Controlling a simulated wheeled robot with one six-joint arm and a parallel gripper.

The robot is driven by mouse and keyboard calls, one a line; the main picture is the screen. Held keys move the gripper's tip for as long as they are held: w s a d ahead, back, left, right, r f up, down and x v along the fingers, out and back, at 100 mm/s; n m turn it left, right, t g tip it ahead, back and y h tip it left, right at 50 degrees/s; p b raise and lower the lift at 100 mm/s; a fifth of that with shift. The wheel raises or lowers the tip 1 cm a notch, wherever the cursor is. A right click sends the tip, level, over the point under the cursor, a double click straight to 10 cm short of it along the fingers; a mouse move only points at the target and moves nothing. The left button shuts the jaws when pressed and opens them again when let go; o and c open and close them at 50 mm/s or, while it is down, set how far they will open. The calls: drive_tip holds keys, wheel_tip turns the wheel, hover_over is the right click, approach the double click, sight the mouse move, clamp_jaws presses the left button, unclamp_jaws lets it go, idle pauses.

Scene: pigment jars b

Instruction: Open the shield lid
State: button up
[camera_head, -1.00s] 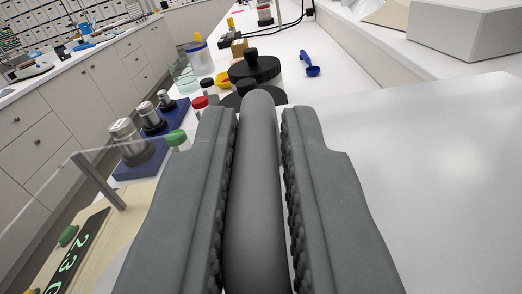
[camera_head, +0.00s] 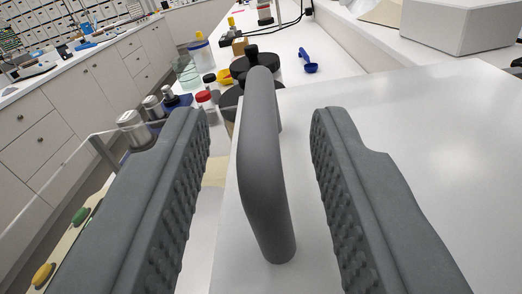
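A grey rounded bar handle (camera_head: 262,170) stands upright in the middle of the view. Its lower end meets a smooth white panel (camera_head: 420,170), which appears to be the shield lid. My gripper (camera_head: 260,112) is open, with one ridged finger on each side of the handle. There is a clear gap between the handle and each finger, so nothing is held. At the left, a transparent shield wall (camera_head: 60,175) with a grey edge shows partly behind the left finger. The panel's hinge and how far the lid is open cannot be told.
Beyond the handle stand black-lidded jars (camera_head: 262,68), a red-capped jar (camera_head: 205,97) and a blue scoop (camera_head: 310,67) on the white bench. Metal weights (camera_head: 133,127) stand at the left. A pale box (camera_head: 460,25) sits at the upper right.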

drive_tip(key=shift+s+a, duration=0.25)
drive_tip(key=shift+s, duration=0.9)
drive_tip(key=shift+s+a, duration=0.2)
drive_tip(key=shift+s, duration=0.9)
